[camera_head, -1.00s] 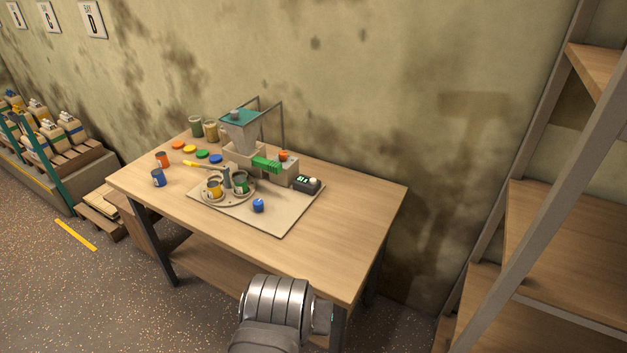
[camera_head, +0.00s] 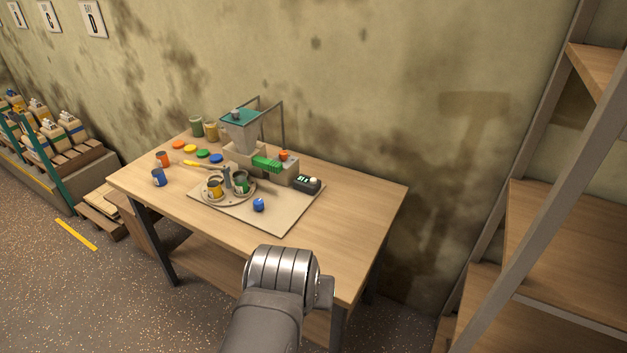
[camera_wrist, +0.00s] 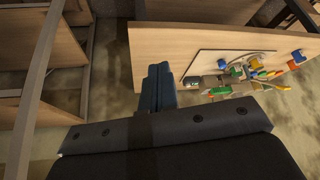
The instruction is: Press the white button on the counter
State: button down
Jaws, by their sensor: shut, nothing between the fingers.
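The counter (camera_head: 303,185) is a small dark box with a lit green display, at the right edge of the pale mat on the table. Its white button (camera_head: 315,181) is on top at the right end. In the wrist view, a small dark shape beside the mat may be the counter, but the button cannot be made out there. My gripper (camera_wrist: 158,84) shows in the wrist view with its fingers together and empty, over the bare wood of the table. In the head view my wrist hides the fingers; it is at the table's front edge, apart from the counter.
The mat (camera_head: 283,222) holds a round tray with cans, and a blue pot (camera_head: 258,205). A hopper machine (camera_head: 240,130) with a green part and an orange knob stands behind. The table's right side (camera_head: 365,215) is clear. Wooden shelving (camera_head: 565,225) stands at the right.

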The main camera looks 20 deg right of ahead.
jog(key=w+d+r+t, duration=0.1)
jog(key=w+d+r, duration=0.4)
jog(key=w+r, duration=0.55)
jog(key=m+t, duration=0.3)
jog(key=m, duration=0.3)
send_over(313, 181)
notch_tip(313, 181, down, 18)
jog(key=shift+d+y, duration=0.1)
jog(key=shift+y, duration=0.3)
jog(key=shift+f, duration=0.15)
jog(key=shift+f, duration=4.3)
jog(key=shift+f, duration=0.1)
jog(key=shift+f, duration=0.35)
